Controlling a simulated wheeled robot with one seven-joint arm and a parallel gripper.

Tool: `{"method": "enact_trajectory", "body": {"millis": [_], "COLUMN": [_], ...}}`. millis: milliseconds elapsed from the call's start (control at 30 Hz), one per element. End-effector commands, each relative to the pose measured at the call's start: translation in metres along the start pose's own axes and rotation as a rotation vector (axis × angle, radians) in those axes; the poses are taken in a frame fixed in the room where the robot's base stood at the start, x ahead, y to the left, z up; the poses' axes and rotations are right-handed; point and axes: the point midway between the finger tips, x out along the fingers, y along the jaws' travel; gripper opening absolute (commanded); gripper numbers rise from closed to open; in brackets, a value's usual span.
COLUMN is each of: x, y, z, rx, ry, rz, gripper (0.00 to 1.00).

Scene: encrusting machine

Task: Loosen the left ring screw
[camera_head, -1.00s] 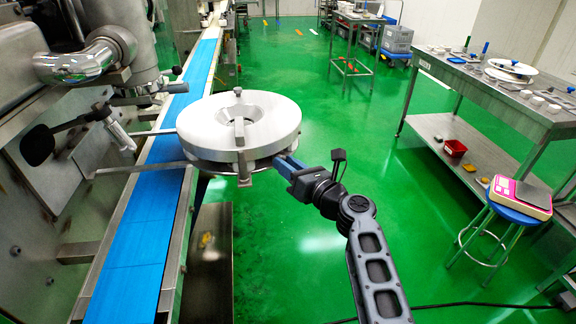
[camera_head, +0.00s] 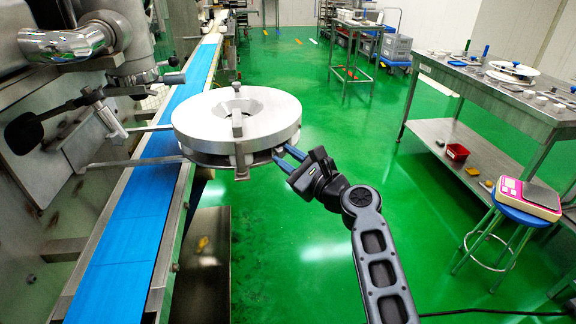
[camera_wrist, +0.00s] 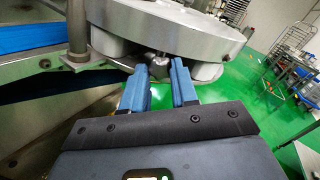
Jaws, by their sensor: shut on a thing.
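The round metal ring unit (camera_head: 195,120), a thick pale disc with a plate under it, stands over the blue conveyor. My gripper (camera_head: 282,157) is at its right underside, with two blue fingers pointing up and left. In the wrist view, the left ring screw (camera_wrist: 154,61), a small rounded metal knob under the disc, sits between the tips of my gripper (camera_wrist: 160,69). The fingers stand a little apart around it, shut on it; their exact contact is partly hidden. Another rounded metal part (camera_wrist: 207,72) shows just right of the fingers.
The blue conveyor belt (camera_head: 130,225) runs along the left, with machine arms and a black knob (camera_head: 37,132) beside it. A steel table (camera_head: 490,92) and a blue stool with a pink scale (camera_head: 525,195) stand right. Green floor between is clear.

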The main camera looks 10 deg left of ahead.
Motion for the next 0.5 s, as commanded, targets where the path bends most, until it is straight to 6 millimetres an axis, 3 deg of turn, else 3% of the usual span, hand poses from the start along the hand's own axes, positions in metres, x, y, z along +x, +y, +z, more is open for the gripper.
{"method": "enact_trajectory", "body": {"millis": [500], "x": [-0.0007], "y": [0.0011], "z": [-0.0045], "rx": [-0.492], "ry": [0.0], "rz": [-0.002], "gripper": [0.0]}}
